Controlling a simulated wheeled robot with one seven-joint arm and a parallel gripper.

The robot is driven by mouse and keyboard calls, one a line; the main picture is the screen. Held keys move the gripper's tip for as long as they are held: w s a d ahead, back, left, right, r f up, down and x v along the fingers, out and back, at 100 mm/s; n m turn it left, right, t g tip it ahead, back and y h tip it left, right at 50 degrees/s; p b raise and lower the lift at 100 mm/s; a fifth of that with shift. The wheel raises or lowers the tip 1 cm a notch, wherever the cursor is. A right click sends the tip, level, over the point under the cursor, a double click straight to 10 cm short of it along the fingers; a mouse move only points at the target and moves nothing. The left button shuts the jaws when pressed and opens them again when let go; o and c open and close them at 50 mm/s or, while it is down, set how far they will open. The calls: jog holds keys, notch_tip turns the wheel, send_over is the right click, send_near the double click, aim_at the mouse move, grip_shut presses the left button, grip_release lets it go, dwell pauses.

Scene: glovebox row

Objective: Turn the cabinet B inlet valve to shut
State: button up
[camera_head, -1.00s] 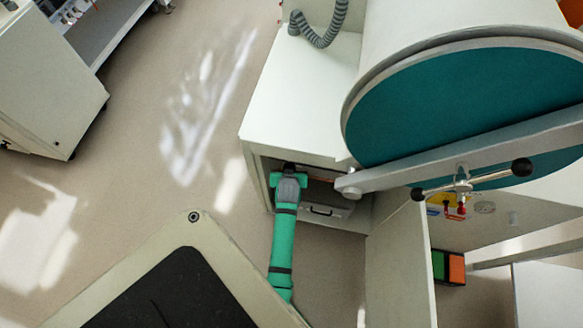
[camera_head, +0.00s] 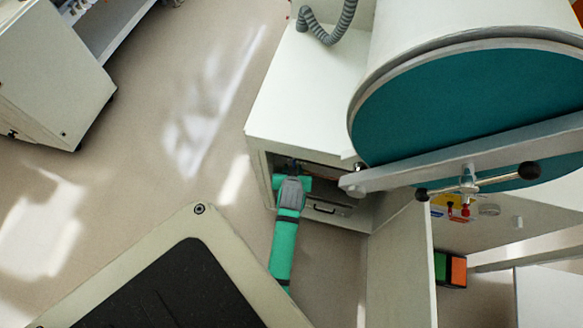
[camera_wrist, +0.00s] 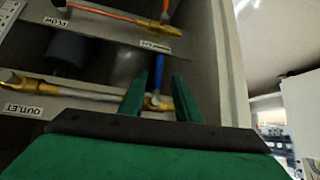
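In the wrist view my gripper (camera_wrist: 160,76) has its two green fingers apart, with a blue tube or bar (camera_wrist: 157,72) showing between them. The blue piece meets a brass fitting (camera_wrist: 158,102) on a grey pipe that is partly behind the fingers. The label OUTLET (camera_wrist: 22,108) is at the left end of that pipe. Above, an orange line runs to another brass fitting (camera_wrist: 152,25), with a small unreadable label (camera_wrist: 156,46) under it. I cannot tell which piece is the inlet valve. In the head view my gripper (camera_head: 292,168) is inside the cabinet's open lower bay.
A pale cabinet wall (camera_wrist: 212,65) stands close to the right of the fingers. In the head view an open door panel (camera_head: 400,265) and the large teal round door (camera_head: 460,110) with its bar are right of my arm. Floor (camera_head: 140,160) is clear at left.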

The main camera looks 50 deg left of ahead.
jog(key=shift+v, duration=2.8)
jog(key=shift+f, duration=0.1)
jog(key=s+d+r+m+t+h, duration=0.1)
jog(key=s+d+r+m+t, duration=0.15)
jog(key=d, duration=0.75)
jog(key=s+d+r+m+t+h, duration=0.1)
jog(key=s+d+r+m+t, duration=0.2)
jog(key=d, duration=0.8)
jog(key=s+d+r+m+t+h, duration=0.3)
jog(key=s+d+r+h, duration=0.1)
jog(key=s+d+r, duration=0.8)
notch_tip(320, 180, up, 2)
jog(key=shift+d+t, duration=0.35)
jog(key=shift+w+a+m, duration=0.1)
jog(key=shift+m, duration=0.15)
